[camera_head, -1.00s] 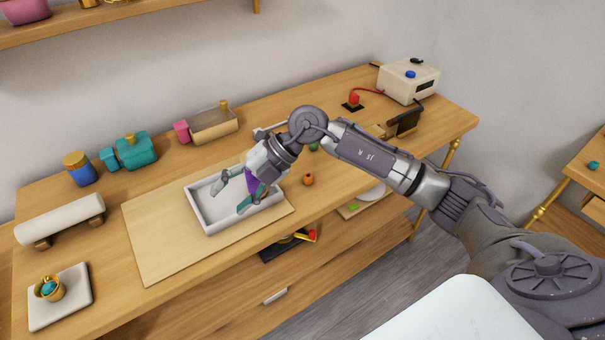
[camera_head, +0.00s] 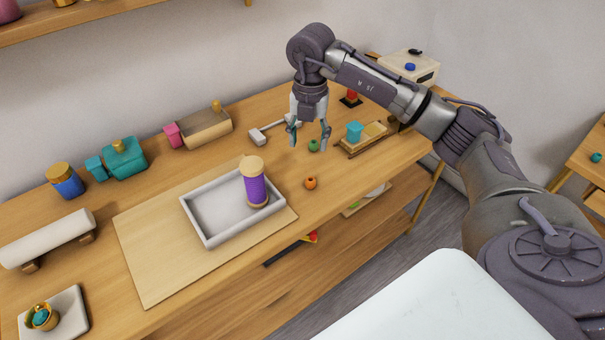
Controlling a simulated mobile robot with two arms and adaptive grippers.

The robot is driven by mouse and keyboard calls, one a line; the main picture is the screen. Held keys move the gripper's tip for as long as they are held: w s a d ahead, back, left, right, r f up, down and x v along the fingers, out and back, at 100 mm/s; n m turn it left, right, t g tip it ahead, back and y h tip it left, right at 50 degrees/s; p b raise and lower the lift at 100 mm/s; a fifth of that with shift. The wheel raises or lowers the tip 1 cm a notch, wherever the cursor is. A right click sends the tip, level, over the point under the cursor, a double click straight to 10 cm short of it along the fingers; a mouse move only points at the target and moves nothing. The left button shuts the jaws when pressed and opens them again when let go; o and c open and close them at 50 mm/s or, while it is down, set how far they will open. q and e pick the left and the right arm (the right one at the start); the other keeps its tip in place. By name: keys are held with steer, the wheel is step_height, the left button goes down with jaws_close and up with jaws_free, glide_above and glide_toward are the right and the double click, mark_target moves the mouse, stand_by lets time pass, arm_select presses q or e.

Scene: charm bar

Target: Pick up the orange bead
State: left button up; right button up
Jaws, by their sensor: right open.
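The orange bead (camera_head: 310,183) is a small round bead with a dark hole. It lies on the wooden table, to the right of the white tray. My right gripper (camera_head: 309,146) points down with its fingers spread, open and empty. In the picture it is above the orange bead and apart from it. A green bead (camera_head: 313,145) shows between its fingertips; I cannot tell how high the fingers are over it. My left gripper is not in view.
The white tray (camera_head: 213,239) on a pale board (camera_head: 147,270) holds an upright purple spool (camera_head: 256,189). A white mallet-like tool (camera_head: 262,133) and a small wooden tray (camera_head: 349,151) with a teal block (camera_head: 354,131) are near the gripper. The table's front edge is close to the orange bead.

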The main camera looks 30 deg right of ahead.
steer(key=f, duration=0.1)
steer(key=p, duration=0.2)
glide_above(311, 179)
step_height(311, 179, down, 6)
steer(key=shift+a+f, duration=0.1)
steer(key=shift+a, duration=0.05)
steer(key=shift+w+f, duration=0.1)
steer(key=shift+f, duration=0.2)
step_height(311, 179, down, 5)
steer(key=shift+r+p, duration=0.15)
steer(key=shift+p, duration=0.65)
steer(key=shift+f, duration=0.45)
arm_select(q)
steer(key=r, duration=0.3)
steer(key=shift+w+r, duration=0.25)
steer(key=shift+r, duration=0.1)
arm_select(e)
steer(key=shift+c, duration=0.3)
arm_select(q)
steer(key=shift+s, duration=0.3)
arm_select(e)
steer(key=c, duration=0.8)
